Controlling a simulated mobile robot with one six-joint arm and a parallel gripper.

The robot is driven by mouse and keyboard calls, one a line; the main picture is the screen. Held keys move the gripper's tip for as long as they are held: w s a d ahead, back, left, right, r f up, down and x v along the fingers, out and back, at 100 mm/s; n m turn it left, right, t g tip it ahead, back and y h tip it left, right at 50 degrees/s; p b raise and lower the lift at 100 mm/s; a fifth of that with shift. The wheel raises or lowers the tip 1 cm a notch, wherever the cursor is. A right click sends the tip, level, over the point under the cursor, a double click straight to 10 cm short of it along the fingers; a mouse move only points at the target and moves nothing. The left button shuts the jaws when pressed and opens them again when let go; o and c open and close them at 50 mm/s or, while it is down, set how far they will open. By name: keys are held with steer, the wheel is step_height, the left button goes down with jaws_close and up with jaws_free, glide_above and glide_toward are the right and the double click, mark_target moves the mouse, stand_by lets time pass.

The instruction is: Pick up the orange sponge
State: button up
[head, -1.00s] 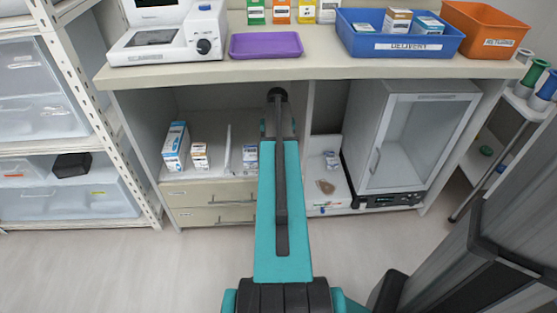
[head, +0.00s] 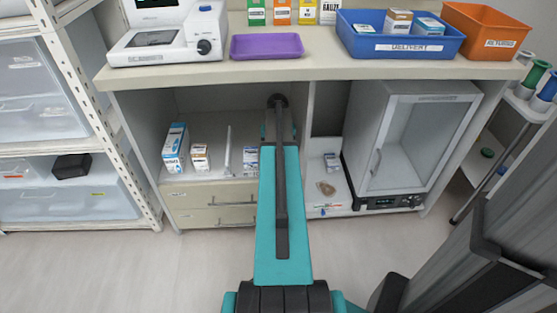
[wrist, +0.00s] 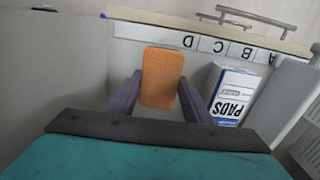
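The orange sponge (wrist: 162,77) shows in the wrist view as an upright-looking block with rounded corners. My gripper (wrist: 160,80) has its two dark purple fingers on either side of it. The fingertips are very close to the sponge's left and right sides. I cannot tell whether they touch or press it. In the head view my arm reaches into the open shelf under the counter and hides both the sponge and the fingers.
A PADS box (wrist: 231,94) stands close to the right finger in the wrist view. A lettered strip (wrist: 205,43) runs beyond the sponge. The shelf also holds several small boxes (head: 175,148). A glass-door cabinet (head: 411,140) stands to the right.

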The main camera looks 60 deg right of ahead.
steer(key=shift+c, duration=0.7)
steer(key=shift+r+p, duration=0.35)
steer(key=shift+r, duration=0.45)
step_height(320, 180, up, 2)
steer(key=shift+r+p, duration=0.15)
steer(key=shift+p, duration=0.25)
steer(key=s+a+p, duration=0.3)
steer(key=s+a, duration=0.6)
steer(key=a, duration=0.6)
steer(key=shift+s+p, duration=0.4)
steer(key=shift+f, duration=0.2)
